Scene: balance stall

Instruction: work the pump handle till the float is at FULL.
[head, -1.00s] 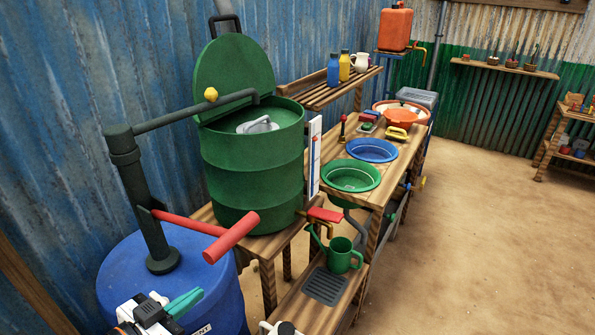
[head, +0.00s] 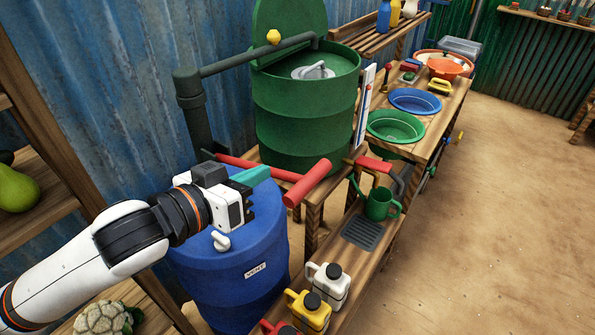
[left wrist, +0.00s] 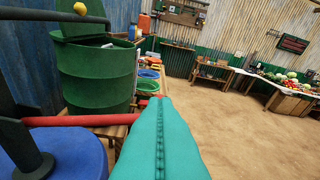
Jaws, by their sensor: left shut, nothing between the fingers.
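The pump's red handle (head: 307,183), with a crossbar grip, sticks out from the dark green pump post (head: 196,115) above the blue barrel (head: 250,245). My left gripper (head: 268,172) is shut and empty, with its teal fingers close to the handle's bar; I cannot tell whether they touch. In the left wrist view the handle bar (left wrist: 85,120) runs in from the left, and the teal fingers (left wrist: 160,105) hide most of its grip. A white gauge board (head: 364,105) stands beside the green drum (head: 305,115); its float and marks are too small to read. My right gripper is out of view.
White and yellow jugs (head: 330,285) stand on the low shelf near a green watering can (head: 380,204). Green and blue basins (head: 395,126) sit on the bench behind. A wooden shelf with produce (head: 30,200) is at the left. The sandy floor at right is clear.

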